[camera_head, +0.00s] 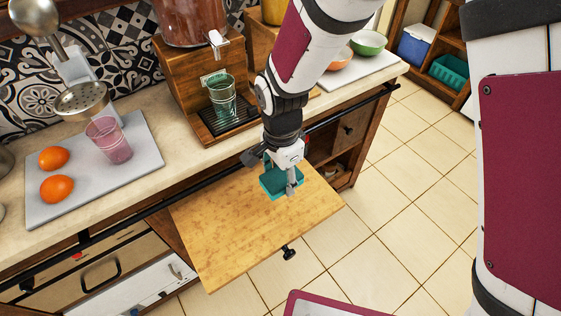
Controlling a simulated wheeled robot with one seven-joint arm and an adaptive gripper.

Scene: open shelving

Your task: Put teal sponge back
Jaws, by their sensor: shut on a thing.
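The teal sponge (276,186) is a small teal block near the middle of the head view. My gripper (284,178) points down and is shut on the sponge. It holds the sponge over the pulled-out wooden board (245,233) below the counter. I cannot tell whether the sponge touches the board. The gripper hides part of the sponge's top and right side.
The counter behind holds a drink dispenser with a green glass (222,97), and a grey tray (62,205) with two oranges and a pink glass (109,141). Open shelving (447,62) at upper right holds a blue-and-white box and a teal basket (450,71). The tiled floor (390,225) is clear.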

